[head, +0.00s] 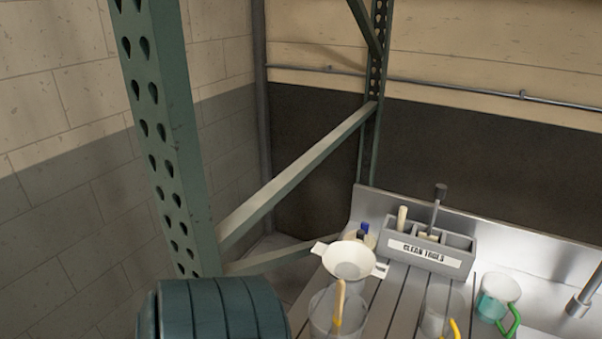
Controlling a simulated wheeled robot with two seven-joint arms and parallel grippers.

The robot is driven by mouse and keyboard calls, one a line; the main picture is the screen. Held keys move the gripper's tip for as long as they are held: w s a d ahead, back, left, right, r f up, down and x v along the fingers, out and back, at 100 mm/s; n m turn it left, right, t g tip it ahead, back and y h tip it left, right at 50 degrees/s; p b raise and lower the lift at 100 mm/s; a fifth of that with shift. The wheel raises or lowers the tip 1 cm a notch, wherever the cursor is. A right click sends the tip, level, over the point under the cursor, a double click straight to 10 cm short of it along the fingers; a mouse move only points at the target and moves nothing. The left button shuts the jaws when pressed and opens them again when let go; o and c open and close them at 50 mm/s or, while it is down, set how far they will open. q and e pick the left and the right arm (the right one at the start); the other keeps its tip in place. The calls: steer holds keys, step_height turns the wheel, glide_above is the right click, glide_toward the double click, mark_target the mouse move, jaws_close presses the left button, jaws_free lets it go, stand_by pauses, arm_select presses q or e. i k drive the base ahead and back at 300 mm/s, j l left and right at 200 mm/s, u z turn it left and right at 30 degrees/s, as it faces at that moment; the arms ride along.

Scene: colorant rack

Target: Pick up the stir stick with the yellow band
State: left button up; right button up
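A tan wooden stick (338,302) stands tilted in a clear container (322,318) at the bottom middle of the head view. It looks yellowish, but I cannot make out a separate yellow band on it. A pale, thick stick-like tool (402,218) and a dark-tipped grey tool (437,208) stand in the grey caddy labelled "CLEAN TOOLS" (466,262). I cannot tell a yellow band on either. Neither of my grippers is in view.
A white bowl-like strainer (349,261) sits behind the clear container. A yellow-handled jug (435,318) and a green-handled jug (497,292) stand on the slatted metal counter (383,305). A green perforated rack post (165,140) rises at left. A dark ribbed rounded shape fills the bottom left.

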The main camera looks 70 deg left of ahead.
mark_target(341, 284)
steer(key=u, duration=1.8)
steer(key=k+l, duration=0.15)
